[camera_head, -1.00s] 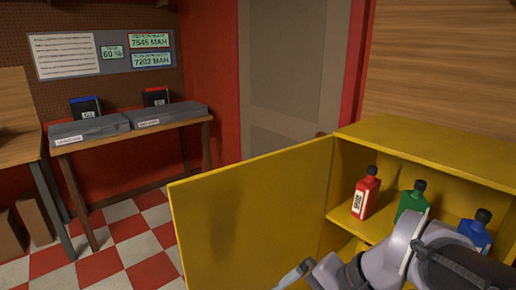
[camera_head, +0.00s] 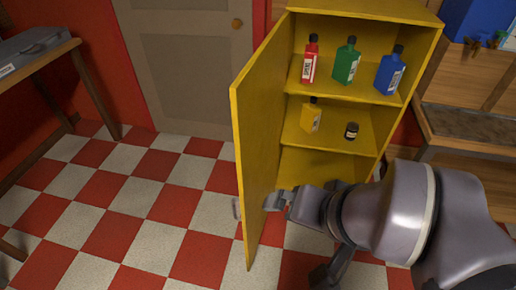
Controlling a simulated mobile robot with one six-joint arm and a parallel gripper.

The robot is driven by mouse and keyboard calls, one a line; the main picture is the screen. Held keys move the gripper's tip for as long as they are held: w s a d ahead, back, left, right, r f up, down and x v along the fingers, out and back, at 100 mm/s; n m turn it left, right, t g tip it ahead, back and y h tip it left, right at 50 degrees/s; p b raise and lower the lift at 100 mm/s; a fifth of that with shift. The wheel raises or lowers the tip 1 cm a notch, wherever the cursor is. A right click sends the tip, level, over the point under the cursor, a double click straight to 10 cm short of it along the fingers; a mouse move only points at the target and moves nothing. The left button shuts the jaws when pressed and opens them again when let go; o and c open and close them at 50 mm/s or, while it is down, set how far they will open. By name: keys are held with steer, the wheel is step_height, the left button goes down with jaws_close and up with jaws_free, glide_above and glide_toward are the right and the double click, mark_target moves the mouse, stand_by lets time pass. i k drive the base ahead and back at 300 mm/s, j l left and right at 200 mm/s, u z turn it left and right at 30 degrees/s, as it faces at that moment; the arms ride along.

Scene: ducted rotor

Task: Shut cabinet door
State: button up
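The yellow cabinet (camera_head: 424,60) stands in the upper middle with its front open. Its yellow door (camera_head: 258,130) is swung wide open, hinged on the cabinet's left side, and I see its inner face. A small grey handle (camera_head: 237,209) shows at the door's free edge, on the outer side. My gripper (camera_head: 272,201) is at the lower part of the door, by its inner face. I cannot tell whether it touches the door. The fingers are small and seen from behind, so their opening is unclear. My arm hides the cabinet's lower right.
A red bottle (camera_head: 311,60), green bottle (camera_head: 347,62) and blue bottle (camera_head: 390,72) stand on the upper shelf. A yellow bottle (camera_head: 311,117) and dark jar (camera_head: 351,131) stand below. The checkered floor (camera_head: 150,205) left of the door is clear. A table (camera_head: 40,65) is at left.

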mark_target(256, 95)
steer(key=i+j+z, duration=0.2)
steer(key=j+z, duration=0.15)
steer(key=j, duration=0.3)
steer(key=i+j+z, duration=0.1)
steer(key=j+z, duration=0.25)
steer(key=j, duration=0.35)
steer(key=j+z, duration=0.35)
steer(key=j, duration=0.35)
